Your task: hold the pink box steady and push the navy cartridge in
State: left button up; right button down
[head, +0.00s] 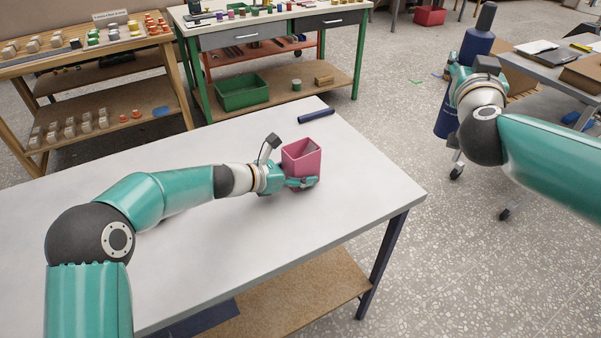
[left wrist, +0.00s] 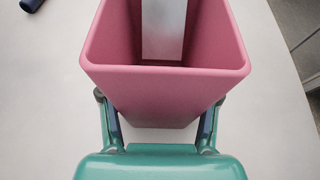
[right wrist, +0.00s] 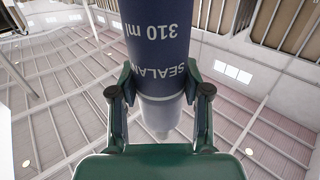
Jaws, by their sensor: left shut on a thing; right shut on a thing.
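The pink box (head: 302,160) stands upright and open-topped near the far right corner of the white table. My left gripper (head: 300,183) is shut on its near wall side; the left wrist view shows both fingers against the box (left wrist: 165,95). A pale grey strip (left wrist: 163,30) shows inside the box. My right gripper (head: 457,76) is raised at the right, away from the table, shut on the navy cartridge (head: 477,46). The right wrist view shows the cartridge (right wrist: 165,50) between the fingers, with white "SEALANT 310 ml" lettering upside down. The cartridge is apart from the box.
A dark navy tube (head: 316,116) lies on the white table (head: 230,145) behind the box. A green-framed bench with a green bin (head: 243,92) and a wooden shelf stand behind. A grey table (head: 560,75) with papers stands at the right. The table's left part is clear.

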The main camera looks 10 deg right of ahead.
dwell(0.3)
jog(key=shift+w+a+r, duration=0.1)
jog(key=shift+a+r, duration=0.1)
jog(key=shift+a, duration=0.05)
jog(key=w+a+n+t+y, duration=0.2)
jog(key=w+a+n+y, duration=0.3)
jog(key=a, duration=0.8)
jog(key=w+a+f+n+y, duration=0.1)
jog(key=a+f+y, duration=0.2)
jog(key=a, duration=0.4)
jog(key=w+a+f+n+y, duration=0.1)
jog(key=a+f+y, duration=0.2)
jog(key=a, duration=0.5)
jog(key=shift+a+f+g, duration=0.2)
jog(key=shift+f+g, duration=0.2)
jog(key=shift+f, duration=0.3)
jog(key=shift+w+f, duration=0.1)
jog(key=shift+f, duration=0.1)
jog(key=shift+f, duration=2.35)
